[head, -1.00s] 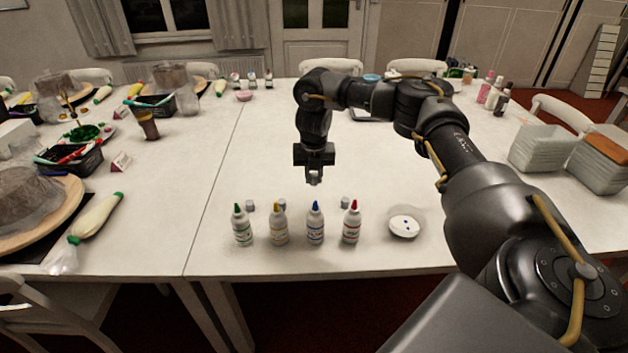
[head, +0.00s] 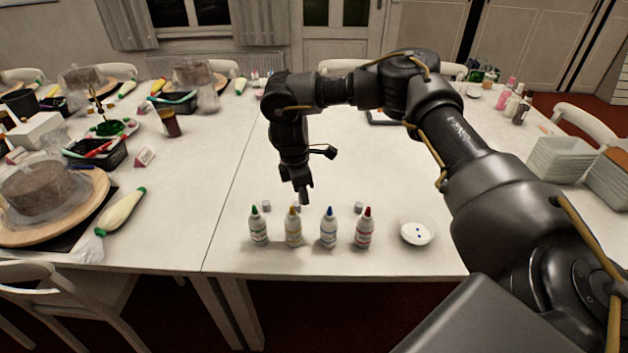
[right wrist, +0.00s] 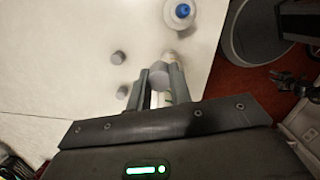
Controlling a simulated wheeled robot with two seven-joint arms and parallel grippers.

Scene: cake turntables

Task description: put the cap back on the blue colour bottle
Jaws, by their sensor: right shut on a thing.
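The blue colour bottle (head: 328,230) stands upright on the near part of the table, third from the left in a row of white bottles with coloured nozzles. My right gripper (head: 304,198) points down behind the row, between the yellow and blue bottles. It is shut on a small grey cap (right wrist: 158,76). The cap is apart from the blue bottle. My left gripper is out of view.
Green (head: 258,230), yellow (head: 293,230) and red (head: 364,230) bottles stand close beside it. Loose grey caps lie behind the green (head: 266,206) and red (head: 358,207) bottles. A white dish (head: 417,233) with blue dots sits to the right. The table behind is mostly clear.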

